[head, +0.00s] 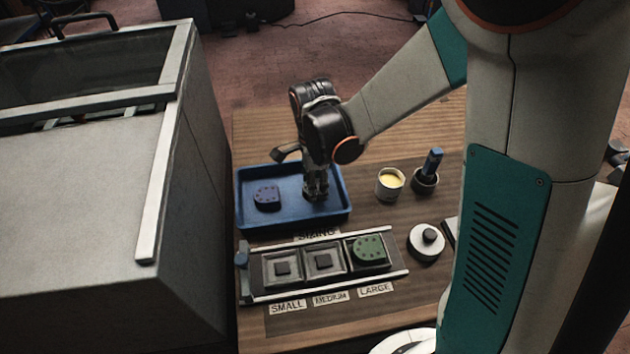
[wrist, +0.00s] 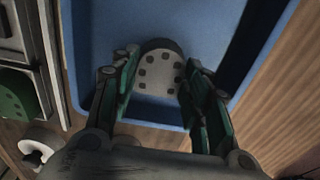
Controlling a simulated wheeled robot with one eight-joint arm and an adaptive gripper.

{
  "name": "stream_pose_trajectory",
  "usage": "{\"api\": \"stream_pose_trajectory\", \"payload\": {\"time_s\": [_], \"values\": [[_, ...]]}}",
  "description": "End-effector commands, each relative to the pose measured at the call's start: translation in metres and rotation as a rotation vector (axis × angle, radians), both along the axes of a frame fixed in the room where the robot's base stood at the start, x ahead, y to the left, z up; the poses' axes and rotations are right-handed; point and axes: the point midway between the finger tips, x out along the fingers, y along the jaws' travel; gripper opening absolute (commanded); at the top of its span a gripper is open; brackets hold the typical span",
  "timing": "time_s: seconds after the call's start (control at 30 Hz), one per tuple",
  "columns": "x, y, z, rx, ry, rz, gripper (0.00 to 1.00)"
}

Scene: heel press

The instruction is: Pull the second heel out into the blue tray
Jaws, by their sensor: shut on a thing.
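My gripper (head: 316,192) points down inside the right part of the blue tray (head: 241,222). In the wrist view my gripper (wrist: 159,88) is shut on a pale grey heel (wrist: 160,66) with several dark square marks, one finger on each side. The heel is over or on the tray floor; I cannot tell if it touches. In the head view my fingers hide it. A dark blue heel (head: 266,197) lies in the left part of the tray. A green heel (head: 370,250) sits in the LARGE pocket of the sizing press (head: 300,288).
The SMALL pocket (head: 283,268) and MEDIUM pocket (head: 324,261) show only dark square blocks. A cup of yellow stuff (head: 390,184), a blue-handled tool in a dark pot (head: 426,179) and a round white-topped thing (head: 427,241) stand to the right. A large grey machine (head: 90,200) stands left.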

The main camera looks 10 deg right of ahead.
Motion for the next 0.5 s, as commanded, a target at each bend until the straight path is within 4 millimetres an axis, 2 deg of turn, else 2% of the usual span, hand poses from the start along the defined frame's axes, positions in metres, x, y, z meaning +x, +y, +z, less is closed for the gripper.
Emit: {"api": "stream_pose_trajectory", "payload": {"time_s": [0.47,0.5], "values": [[0.0000,0.0000,-0.0009,0.000,0.000,0.000,0.19],[0.0000,0.0000,-0.0009,0.000,0.000,0.000,0.47]]}}
